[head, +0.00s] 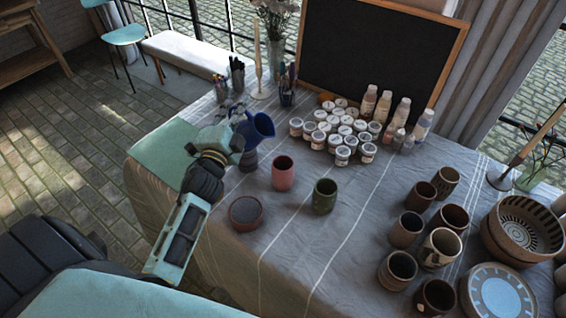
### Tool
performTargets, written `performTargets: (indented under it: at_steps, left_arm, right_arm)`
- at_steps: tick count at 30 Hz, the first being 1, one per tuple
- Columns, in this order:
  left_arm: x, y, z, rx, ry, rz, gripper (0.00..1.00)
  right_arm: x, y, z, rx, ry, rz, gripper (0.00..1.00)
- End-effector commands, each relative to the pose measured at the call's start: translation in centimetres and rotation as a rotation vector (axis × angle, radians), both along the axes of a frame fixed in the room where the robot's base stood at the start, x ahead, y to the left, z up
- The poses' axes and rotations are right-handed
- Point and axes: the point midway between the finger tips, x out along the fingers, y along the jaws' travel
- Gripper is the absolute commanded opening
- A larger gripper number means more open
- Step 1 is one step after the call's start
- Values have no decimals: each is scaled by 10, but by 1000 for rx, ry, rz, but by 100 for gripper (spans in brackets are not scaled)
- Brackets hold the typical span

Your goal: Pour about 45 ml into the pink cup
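The pink cup (283,175) stands upright on the grey cloth near the middle of the table. A blue jug (257,128) is up and left of it, apart from it, with its mouth toward the right. My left gripper (238,118) is at the jug's left side and appears shut on it; the fingers are partly hidden. The jug looks held above the table and somewhat tilted. The inside of the pink cup looks dark, and any liquid in it cannot be made out. My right gripper is not in view.
A green cup (325,197) stands right of the pink cup, and a low reddish bowl (246,212) stands in front. Paint jars (342,139) crowd behind. Several brown cups (405,231) and a patterned bowl (523,230) fill the right side. Cloth between is free.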

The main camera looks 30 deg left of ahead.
Motion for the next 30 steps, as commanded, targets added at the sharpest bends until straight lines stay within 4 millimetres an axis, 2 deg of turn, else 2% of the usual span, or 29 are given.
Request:
performTargets:
  at_steps: [4,30]
  left_arm:
    - [0,-2,5,19,-3,-1,0]
    - [1,-8,4,104,9,-2,0]
  right_arm:
    - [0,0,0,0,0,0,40]
    - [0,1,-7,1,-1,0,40]
